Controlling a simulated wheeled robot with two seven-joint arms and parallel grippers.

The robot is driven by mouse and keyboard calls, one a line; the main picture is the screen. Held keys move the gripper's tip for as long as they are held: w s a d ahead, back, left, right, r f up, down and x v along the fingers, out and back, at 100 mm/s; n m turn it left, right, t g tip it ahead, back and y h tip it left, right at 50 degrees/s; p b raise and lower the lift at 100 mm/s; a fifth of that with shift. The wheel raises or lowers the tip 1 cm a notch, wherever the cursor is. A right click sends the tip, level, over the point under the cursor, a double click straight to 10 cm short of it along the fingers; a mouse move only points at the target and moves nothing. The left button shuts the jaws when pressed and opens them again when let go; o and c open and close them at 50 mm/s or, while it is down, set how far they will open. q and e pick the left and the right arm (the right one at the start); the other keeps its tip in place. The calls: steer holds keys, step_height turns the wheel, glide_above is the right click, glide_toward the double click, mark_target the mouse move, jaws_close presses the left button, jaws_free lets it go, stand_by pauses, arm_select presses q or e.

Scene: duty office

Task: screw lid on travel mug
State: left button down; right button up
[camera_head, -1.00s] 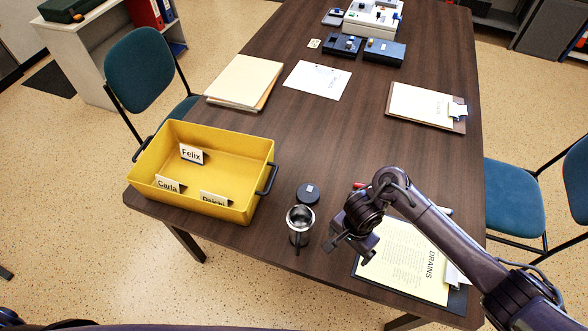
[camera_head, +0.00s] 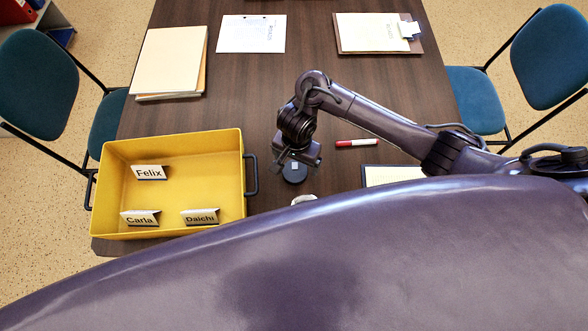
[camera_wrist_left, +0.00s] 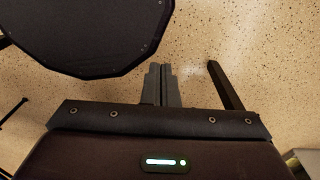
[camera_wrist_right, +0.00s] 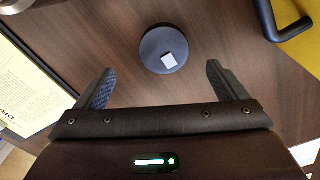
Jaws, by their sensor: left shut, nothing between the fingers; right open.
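The dark round lid (camera_head: 294,174) lies flat on the table with a small pale label on top. It also shows in the right wrist view (camera_wrist_right: 156,42). My right gripper (camera_wrist_right: 161,78) is open and empty, with the lid ahead of the gap between its fingers and apart from them. In the head view my right gripper (camera_head: 292,160) hangs above the lid and partly covers it. The travel mug (camera_head: 304,199) is mostly hidden behind my own body; only its rim area shows. Part of it shows at the upper left in the right wrist view (camera_wrist_right: 14,6). My left gripper (camera_wrist_left: 162,85) is shut and empty above the speckled floor.
A yellow tray (camera_head: 168,145) with several name cards stands left of the lid, its dark handle (camera_head: 251,175) close by. A red and white marker (camera_head: 356,143) and a paper on a clipboard (camera_head: 392,175) lie to the right.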

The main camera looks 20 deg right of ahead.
mark_target(295, 170)
steer(key=shift+w+a+f+b, duration=0.15)
steer(key=shift+f+b, duration=0.25)
steer(key=shift+f, duration=0.2)
steer(key=shift+w+d+f+b, duration=0.1)
steer(key=shift+f+b, duration=0.3)
steer(key=shift+f, duration=0.4)
steer(key=shift+r, duration=0.1)
steer(key=shift+f, duration=0.2)
steer(key=f+b, duration=0.1)
steer(key=f, duration=0.1)
steer(key=f+b, duration=0.1)
steer(key=shift+w+f, duration=0.2)
steer(key=shift+f, duration=0.15)
steer(key=shift+f+b, duration=0.3)
steer(key=shift+f, duration=0.3)
arm_select(q)
steer(key=f, duration=0.1)
steer(key=w+f, duration=0.1)
steer(key=f, duration=0.1)
steer(key=w+a+f, duration=0.1)
steer(key=shift+w+f, duration=0.15)
steer(key=shift+f, duration=0.1)
steer(key=shift+w, duration=0.1)
